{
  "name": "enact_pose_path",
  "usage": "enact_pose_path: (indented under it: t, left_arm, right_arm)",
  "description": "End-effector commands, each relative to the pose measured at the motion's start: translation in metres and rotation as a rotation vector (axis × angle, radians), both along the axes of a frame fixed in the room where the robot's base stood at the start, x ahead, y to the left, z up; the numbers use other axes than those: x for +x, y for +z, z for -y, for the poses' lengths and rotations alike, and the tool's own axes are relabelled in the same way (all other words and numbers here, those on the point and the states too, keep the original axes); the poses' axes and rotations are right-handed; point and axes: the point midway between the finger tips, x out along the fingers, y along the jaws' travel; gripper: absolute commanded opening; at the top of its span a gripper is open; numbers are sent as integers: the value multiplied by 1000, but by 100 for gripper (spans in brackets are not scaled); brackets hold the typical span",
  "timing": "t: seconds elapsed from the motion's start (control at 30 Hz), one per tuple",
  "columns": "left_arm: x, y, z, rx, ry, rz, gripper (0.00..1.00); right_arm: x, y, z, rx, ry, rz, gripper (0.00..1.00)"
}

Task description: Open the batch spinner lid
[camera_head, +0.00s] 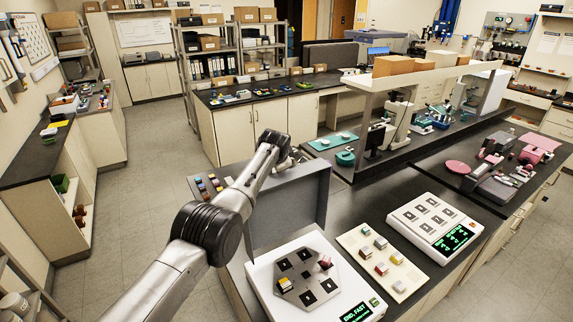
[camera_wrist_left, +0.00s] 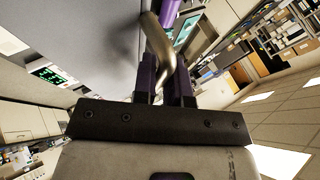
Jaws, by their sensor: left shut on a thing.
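The batch spinner (camera_head: 268,272) is a white box with a grey hexagonal plate (camera_head: 317,289) and a green display, at the bottom centre of the head view. Its grey lid (camera_head: 290,208) stands raised, roughly upright, at the spinner's back, so the plate is uncovered. My left arm reaches over to the lid's top edge, with the gripper (camera_head: 283,156) partly hidden there. In the left wrist view, the purple fingers of my left gripper (camera_wrist_left: 165,82) are shut on a curved bronze-coloured handle (camera_wrist_left: 158,42) beside a grey surface. My right gripper is not in view.
A cream tray (camera_head: 350,238) with several small blocks lies right of the spinner. Beyond it is a white device (camera_head: 408,240) with a green display. Coloured blocks (camera_head: 208,183) sit left of the lid. A shelf unit (camera_head: 440,75) rises behind the bench.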

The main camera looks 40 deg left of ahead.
Motion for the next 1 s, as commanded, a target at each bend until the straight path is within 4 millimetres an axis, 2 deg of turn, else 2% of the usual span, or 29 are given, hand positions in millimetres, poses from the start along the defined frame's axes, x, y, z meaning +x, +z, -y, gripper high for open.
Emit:
enact_pose_path:
  t: [0.03, 0.63, 0.67, 0.7, 0.9, 1.0]
  left_arm:
    - [-1, -4, -1, -10, 3, -6, 0]
    - [-3, -6, -5, -17, 4, -11, 0]
    - [-3, -6, -5, -17, 4, -11, 14]
    - [-3, -6, -5, -17, 4, -11, 17]
    - [-3, -6, -5, -15, 3, -11, 37]
    - [-3, -6, -5, -15, 2, -12, 37]
  right_arm:
    - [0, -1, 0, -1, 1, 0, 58]
    - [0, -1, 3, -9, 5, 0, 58]
    - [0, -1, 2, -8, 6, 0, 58]
    - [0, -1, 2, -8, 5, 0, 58]
    - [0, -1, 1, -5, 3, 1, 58]
    - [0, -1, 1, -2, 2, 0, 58]
